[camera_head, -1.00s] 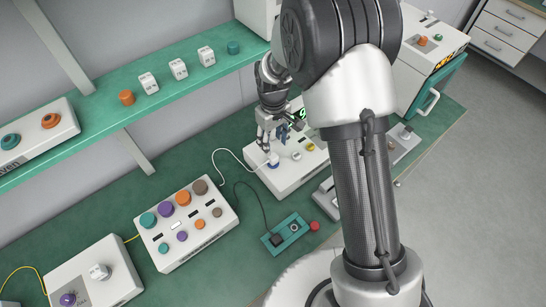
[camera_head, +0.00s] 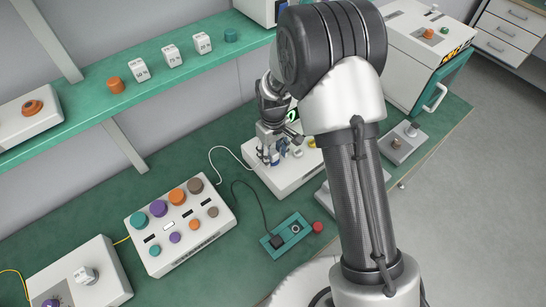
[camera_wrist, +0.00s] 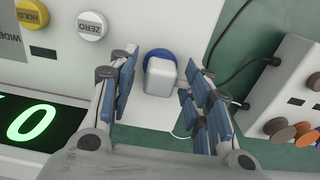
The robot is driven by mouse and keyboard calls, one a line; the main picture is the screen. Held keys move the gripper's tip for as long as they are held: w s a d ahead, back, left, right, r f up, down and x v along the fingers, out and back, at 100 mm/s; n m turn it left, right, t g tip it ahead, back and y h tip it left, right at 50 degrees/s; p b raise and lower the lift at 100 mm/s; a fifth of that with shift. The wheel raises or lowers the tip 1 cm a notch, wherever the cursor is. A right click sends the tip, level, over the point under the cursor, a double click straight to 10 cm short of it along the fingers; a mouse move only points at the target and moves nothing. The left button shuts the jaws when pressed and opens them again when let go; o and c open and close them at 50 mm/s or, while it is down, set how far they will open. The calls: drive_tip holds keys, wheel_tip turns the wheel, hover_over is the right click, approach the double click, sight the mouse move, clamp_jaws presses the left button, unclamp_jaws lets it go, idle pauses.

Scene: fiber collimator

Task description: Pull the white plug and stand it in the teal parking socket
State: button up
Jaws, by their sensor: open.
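The white plug (camera_wrist: 161,76) sits in a blue ring (camera_wrist: 160,54) on the white instrument (camera_head: 292,178) with the green display. My gripper (camera_head: 270,157) is over that corner of the instrument. In the wrist view, my gripper's open fingers (camera_wrist: 158,84) stand on either side of the plug, with gaps visible; contact is not seen. In the head view the fingers largely hide the plug. The teal parking plate (camera_head: 270,243) lies on the green bench, in front of the instrument. It has a round socket (camera_head: 295,229) and a black plug (camera_head: 277,241) beside it.
A white cable (camera_head: 214,160) loops beside the instrument, and a black cable (camera_head: 252,189) runs to the black plug. A box with coloured knobs (camera_head: 182,222) stands to the left. A red knob (camera_head: 318,227) is right of the teal plate. ZERO (camera_wrist: 91,26) and HOLD (camera_wrist: 32,13) buttons are near the fingers.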

sight(273, 152)
drive_tip(key=shift+c, duration=0.4)
idle(0.6)
clamp_jaws()
idle(0.4)
drive_tip(key=shift+r, duration=0.25)
drive_tip(key=shift+r+p, duration=2.1)
drive_tip(key=shift+r, duration=0.75)
